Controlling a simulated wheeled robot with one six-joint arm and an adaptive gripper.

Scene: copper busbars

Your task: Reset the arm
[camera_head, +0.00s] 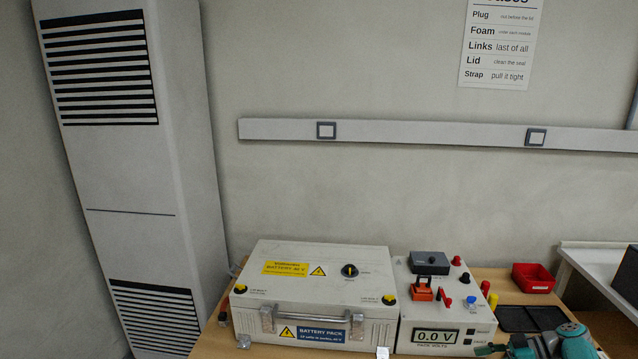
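My gripper is not clearly seen in the head view. A teal and grey object (571,332) shows at the bottom right edge, partly cut off; I cannot tell whether it is a tool or a part of my arm. A closed white battery pack case (318,284) with a front handle and yellow warning labels sits on the wooden table (222,345). Beside it on the right stands a white meter box (402,318) whose display reads 0.0 V.
An orange-red clip part (423,290) and a dark grey block (429,262) are on the meter box. A red bin (533,278) and a black tray (520,318) lie to the right. A tall white cabinet (135,170) stands at left. A rail (430,132) runs along the wall.

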